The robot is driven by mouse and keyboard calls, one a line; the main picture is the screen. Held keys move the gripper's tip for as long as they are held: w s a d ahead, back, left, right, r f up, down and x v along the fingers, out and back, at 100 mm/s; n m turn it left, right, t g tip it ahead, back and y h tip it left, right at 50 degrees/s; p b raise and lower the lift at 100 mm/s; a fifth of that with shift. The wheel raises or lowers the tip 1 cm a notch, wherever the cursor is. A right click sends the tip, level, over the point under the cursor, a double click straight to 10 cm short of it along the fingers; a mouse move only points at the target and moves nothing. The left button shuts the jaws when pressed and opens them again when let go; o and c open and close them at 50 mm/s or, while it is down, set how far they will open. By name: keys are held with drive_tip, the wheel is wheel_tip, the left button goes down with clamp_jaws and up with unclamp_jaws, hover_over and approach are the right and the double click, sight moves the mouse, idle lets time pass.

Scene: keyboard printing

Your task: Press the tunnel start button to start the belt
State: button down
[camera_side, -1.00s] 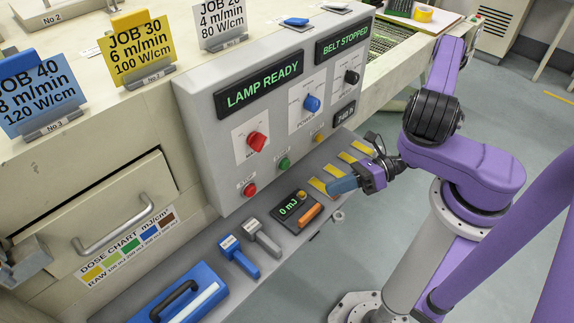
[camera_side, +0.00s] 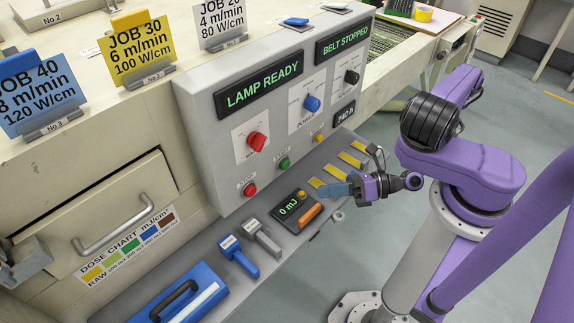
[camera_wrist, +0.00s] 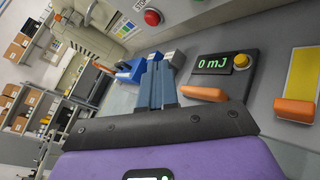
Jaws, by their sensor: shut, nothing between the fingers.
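The grey control panel (camera_side: 270,130) carries a green button (camera_side: 284,163) and a red button (camera_side: 249,189) on its lower front. Their small labels are hard to read in the side view. The red button also shows in the wrist view (camera_wrist: 152,17). The panel displays read LAMP READY (camera_side: 263,82) and BELT STOPPED (camera_side: 343,42). My gripper (camera_side: 322,190) is shut and empty, with its blue-grey fingers pointing left above the shelf, right of and below the green button and apart from it. The shut fingers also show in the wrist view (camera_wrist: 158,83).
A black meter reading 0 mJ (camera_side: 293,208) lies on the shelf near my fingertips. Yellow strips (camera_side: 350,159) lie behind my gripper. Blue and grey handled tools (camera_side: 240,260) and a blue case (camera_side: 190,295) lie to the left. Red, blue and black knobs stick out of the panel.

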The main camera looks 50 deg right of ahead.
drive_tip(key=w, duration=0.8)
drive_tip(key=shift+w, duration=0.3)
drive_tip(key=shift+w, duration=0.15)
idle(1.8)
drive_tip(key=shift+w, duration=0.3)
drive_tip(key=shift+w, duration=0.45)
idle(1.0)
drive_tip(key=shift+s, duration=0.9)
drive_tip(key=shift+s, duration=2.5)
